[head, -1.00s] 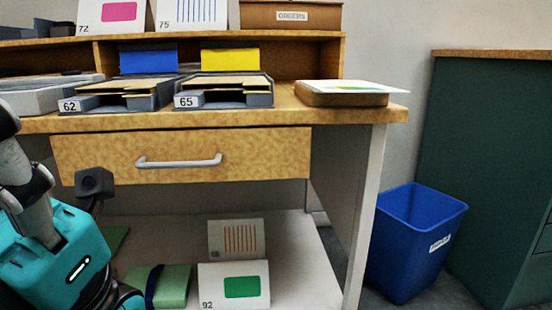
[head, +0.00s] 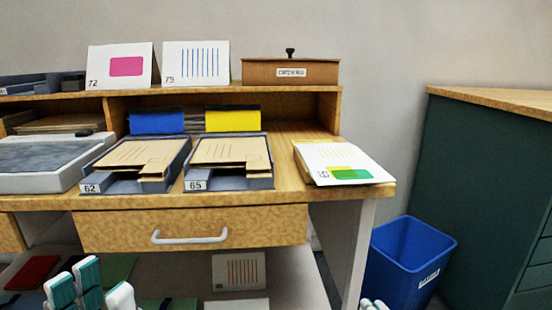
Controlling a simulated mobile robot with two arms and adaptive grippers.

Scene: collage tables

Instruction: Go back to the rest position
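My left gripper (head: 96,287) shows at the lower left in the head view. Its white and teal fingers point up and stand apart, with nothing seen between them. They are in front of the lower shelf, below the drawer. My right gripper (head: 373,304) shows only as small pale tips at the bottom edge, in front of the blue bin. The rest of it is out of the frame, so its opening cannot be judged.
The desk (head: 290,192) holds trays 62 (head: 88,187) and 65 (head: 195,185) and a card stack (head: 342,163) at its right end. Its drawer (head: 190,229) is shut. A blue bin (head: 408,250) stands between desk and green cabinet (head: 470,180).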

